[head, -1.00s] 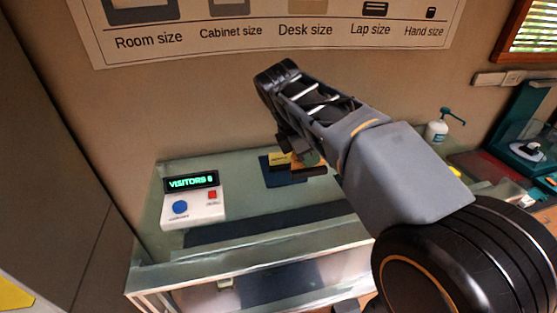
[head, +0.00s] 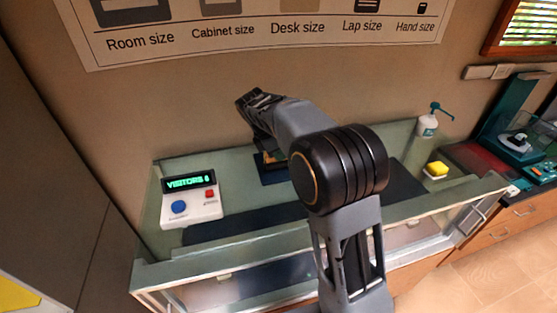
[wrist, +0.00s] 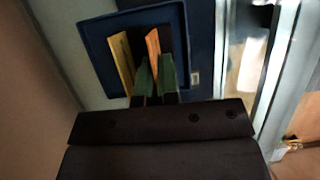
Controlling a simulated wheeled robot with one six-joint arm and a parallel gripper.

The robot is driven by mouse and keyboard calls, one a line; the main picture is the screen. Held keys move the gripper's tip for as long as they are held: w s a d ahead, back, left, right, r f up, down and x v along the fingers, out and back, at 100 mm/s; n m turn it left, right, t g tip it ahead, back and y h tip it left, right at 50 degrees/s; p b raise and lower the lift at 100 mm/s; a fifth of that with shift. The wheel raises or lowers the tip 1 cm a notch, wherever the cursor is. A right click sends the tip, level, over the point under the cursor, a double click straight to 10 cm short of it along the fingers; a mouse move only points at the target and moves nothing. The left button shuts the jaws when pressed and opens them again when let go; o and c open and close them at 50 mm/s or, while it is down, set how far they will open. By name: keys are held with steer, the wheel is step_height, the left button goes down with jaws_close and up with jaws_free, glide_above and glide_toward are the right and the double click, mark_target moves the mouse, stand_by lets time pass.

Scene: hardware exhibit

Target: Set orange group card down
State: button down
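The orange card (wrist: 153,48) shows in the wrist view, between the green-tipped fingers of my gripper (wrist: 156,78), which look closed on its near end. The card is over the dark blue tray (wrist: 95,42), to the right of a yellow card (wrist: 123,60). Whether the orange card touches the tray floor cannot be told. In the head view the tray (head: 268,174) is at the back of the glass-topped case, and my arm hides most of it and the fingertips.
A white counter box with a "VISITORS" display (head: 191,200) stands left of the tray. A dark mat (head: 235,228) lies in front. The wall is close behind.

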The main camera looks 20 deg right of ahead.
steer(key=shift+w+f, duration=0.15)
steer(key=shift+f, duration=1.65)
steer(key=shift+f, duration=0.1)
steer(key=c, duration=1.4)
jaws_free()
steer(key=shift+o, duration=0.2)
steer(key=v, duration=1.1)
steer(key=shift+w+a, duration=0.1)
steer(key=s+d+r+m+t+y, duration=0.2)
steer(key=s+d+m, duration=0.1)
steer(key=s+m, duration=0.65)
steer(key=s+f+m+t+y, duration=0.1)
steer(key=s+f+m, duration=0.2)
steer(key=s, duration=0.4)
steer(key=s+d+f+m+t+y, duration=0.1)
steer(key=s+f+m, duration=0.3)
steer(key=s, duration=0.3)
steer(key=shift+m+t, duration=0.4)
steer(key=shift+m, duration=0.45)
